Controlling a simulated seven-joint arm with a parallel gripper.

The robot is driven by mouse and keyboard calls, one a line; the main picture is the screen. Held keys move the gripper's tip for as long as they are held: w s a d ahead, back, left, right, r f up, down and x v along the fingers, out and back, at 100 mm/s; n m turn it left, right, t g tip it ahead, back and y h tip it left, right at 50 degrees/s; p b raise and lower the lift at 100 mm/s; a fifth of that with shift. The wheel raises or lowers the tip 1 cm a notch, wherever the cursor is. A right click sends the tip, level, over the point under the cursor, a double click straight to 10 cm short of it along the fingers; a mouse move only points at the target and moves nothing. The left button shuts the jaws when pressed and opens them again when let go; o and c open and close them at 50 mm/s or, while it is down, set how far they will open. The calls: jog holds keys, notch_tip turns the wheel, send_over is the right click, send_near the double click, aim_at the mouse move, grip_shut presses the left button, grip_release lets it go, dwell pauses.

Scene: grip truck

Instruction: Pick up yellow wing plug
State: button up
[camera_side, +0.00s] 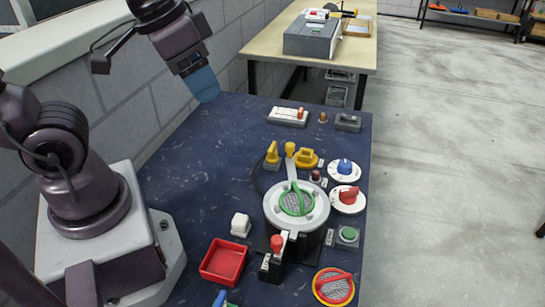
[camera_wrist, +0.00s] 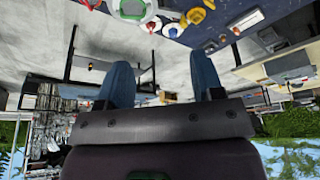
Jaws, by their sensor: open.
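A yellow wing-shaped piece (camera_side: 272,153), likely the yellow wing plug, stands upright on a small grey base near the middle of the blue table (camera_side: 200,170). A yellow block-like piece (camera_side: 307,158) sits to its right, with a yellow-topped lever (camera_side: 290,149) between them. My gripper (camera_side: 205,88) is high up over the table's far left edge, well away from these pieces. In the wrist view my gripper (camera_wrist: 163,78) has its two blue fingers wide apart with nothing between them. Small yellow pieces (camera_wrist: 195,15) show at the top edge there, too small to tell apart.
A round device with a green handle (camera_side: 296,200) stands right of centre. Red and blue knobs (camera_side: 347,197) line the right edge. A red tray (camera_side: 224,262) and white block (camera_side: 240,224) are in front. The table's left part is clear.

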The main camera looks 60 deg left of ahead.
jog(key=w+a+f+n+g, duration=0.1)
jog(key=w+f+n+g, duration=0.15)
jog(key=w+f, duration=0.3)
jog(key=n+y, duration=0.3)
jog(key=n, duration=0.6)
send_near(272, 147)
jog(key=x, duration=1.1)
jog(key=shift+w+a+f, duration=0.1)
jog(key=shift+w+f, duration=0.05)
jog(key=shift+f, duration=0.2)
jog(key=c, duration=1)
jog(key=shift+r, duration=0.15)
